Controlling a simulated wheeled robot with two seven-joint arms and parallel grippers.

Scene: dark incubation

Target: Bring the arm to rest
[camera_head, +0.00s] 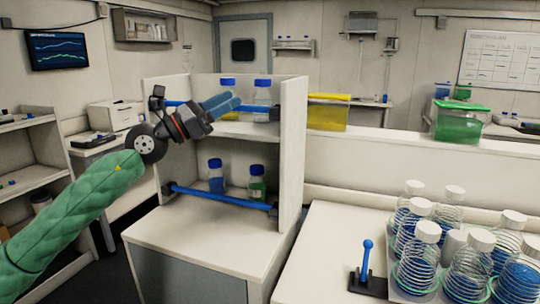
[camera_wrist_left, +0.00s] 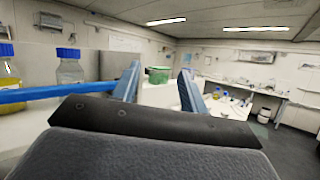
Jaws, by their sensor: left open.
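My left arm (camera_head: 85,205), in a green sleeve, reaches in from the left of the head view. My left gripper (camera_head: 222,104) is raised in front of the upper shelf of the white shelf unit (camera_head: 292,150), its blue fingers pointing right. In the left wrist view the two fingers (camera_wrist_left: 160,85) stand apart with nothing between them. An upper blue bar (camera_head: 258,108) runs across the shelf close to the gripper; I cannot tell whether they touch. It also shows at the left of the wrist view (camera_wrist_left: 50,93). My right gripper is in neither view.
Blue-capped bottles (camera_head: 262,95) stand on the upper shelf, others (camera_head: 216,178) below behind a lower blue bar (camera_head: 225,198). White-capped bottles (camera_head: 425,250) crowd the right counter, beside a blue-knobbed lever (camera_head: 367,262). A yellow bin (camera_head: 328,113) and a green bin (camera_head: 460,122) sit behind.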

